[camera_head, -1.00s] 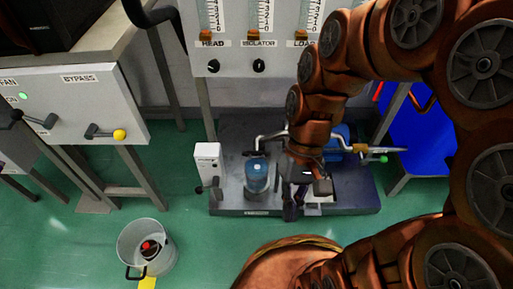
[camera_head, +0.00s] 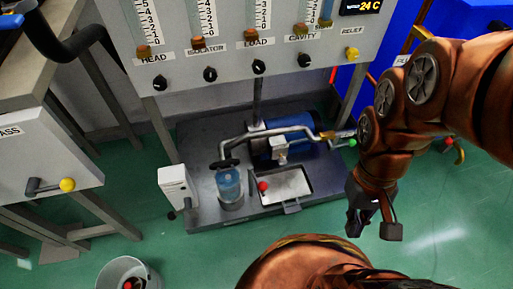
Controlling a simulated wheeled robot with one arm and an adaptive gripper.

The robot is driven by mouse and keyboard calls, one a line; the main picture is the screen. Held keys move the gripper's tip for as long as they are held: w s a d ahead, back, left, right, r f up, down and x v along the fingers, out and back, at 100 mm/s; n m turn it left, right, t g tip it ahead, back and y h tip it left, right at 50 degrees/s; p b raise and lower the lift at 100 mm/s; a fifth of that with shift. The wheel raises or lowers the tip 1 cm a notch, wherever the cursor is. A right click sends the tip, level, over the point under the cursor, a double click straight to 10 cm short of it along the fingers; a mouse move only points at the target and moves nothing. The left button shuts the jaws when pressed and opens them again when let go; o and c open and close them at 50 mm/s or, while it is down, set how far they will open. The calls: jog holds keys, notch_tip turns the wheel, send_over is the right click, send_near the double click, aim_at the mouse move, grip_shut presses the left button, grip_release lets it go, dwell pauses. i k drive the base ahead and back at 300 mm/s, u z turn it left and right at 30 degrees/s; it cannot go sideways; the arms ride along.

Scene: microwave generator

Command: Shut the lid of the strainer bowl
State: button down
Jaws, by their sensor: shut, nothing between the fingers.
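The strainer bowl appears to be the clear bowl with blue contents (camera_head: 229,187), upright on the grey pump base. A dark cap-like piece (camera_head: 225,164) shows at its top, below a bent pipe; I cannot tell whether this is the lid or how it sits. Right of the bowl, a pale rectangular tray or plate (camera_head: 288,186) lies on the base with a red knob (camera_head: 263,186) at its left end and a small tab at its front. My gripper (camera_head: 374,228) is shut and empty, pointing down to the right of the base, apart from the bowl and the plate.
A blue pump motor (camera_head: 285,144) and metal piping stand behind the plate. A small white box (camera_head: 175,186) is left of the bowl. The gauge panel (camera_head: 245,65) overhangs the back. A bucket (camera_head: 120,274) stands at lower left.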

aim_at(227, 165)
jog(key=z, duration=0.15)
jog(key=k, duration=1)
jog(key=u, duration=1.45)
jog(key=i, duration=0.5)
